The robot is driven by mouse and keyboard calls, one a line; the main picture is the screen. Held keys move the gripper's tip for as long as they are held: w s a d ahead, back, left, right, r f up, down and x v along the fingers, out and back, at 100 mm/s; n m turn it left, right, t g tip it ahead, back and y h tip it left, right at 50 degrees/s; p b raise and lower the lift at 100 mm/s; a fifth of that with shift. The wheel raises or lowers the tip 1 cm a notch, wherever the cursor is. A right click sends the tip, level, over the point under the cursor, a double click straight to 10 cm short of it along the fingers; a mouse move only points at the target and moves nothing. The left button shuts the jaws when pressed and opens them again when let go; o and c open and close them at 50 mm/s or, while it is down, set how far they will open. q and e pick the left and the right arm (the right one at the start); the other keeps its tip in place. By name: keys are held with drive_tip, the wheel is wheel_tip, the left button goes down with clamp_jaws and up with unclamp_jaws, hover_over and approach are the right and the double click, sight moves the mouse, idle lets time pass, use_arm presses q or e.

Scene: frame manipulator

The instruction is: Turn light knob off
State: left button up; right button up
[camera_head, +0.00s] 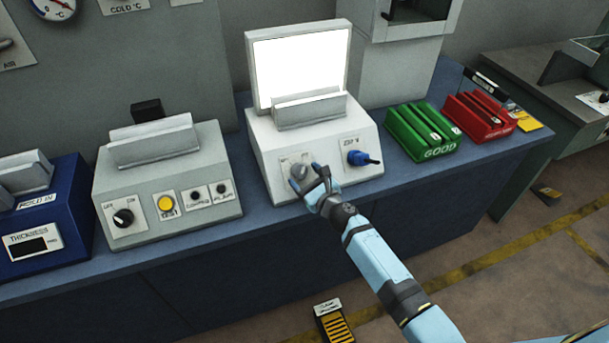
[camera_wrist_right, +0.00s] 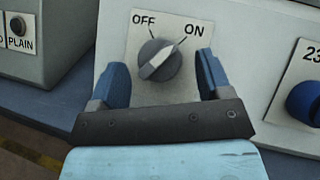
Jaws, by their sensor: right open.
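The light knob (camera_wrist_right: 160,60) is a grey round dial on a plate marked OFF and ON. Its pale pointer ridge slants up and right toward ON. In the head view the knob (camera_head: 299,171) is on the front of the white light box (camera_head: 262,150), whose upright panel (camera_head: 300,66) glows bright white. My right gripper (camera_head: 309,180) is open in front of the knob. In the right wrist view its blue fingers (camera_wrist_right: 163,76) stand on either side of the knob, with visible gaps. My left gripper is not in view.
A blue knob (camera_head: 362,158) sits to the right on the same box. A grey test box (camera_head: 170,165) and a blue thickness box (camera_head: 45,240) stand to the left. Green (camera_head: 424,130) and red (camera_head: 482,115) trays stand to the right on the blue bench.

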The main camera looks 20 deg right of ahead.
drive_tip(key=shift+w+a, duration=0.15)
drive_tip(key=shift+w, duration=0.2)
drive_tip(key=c, duration=0.9)
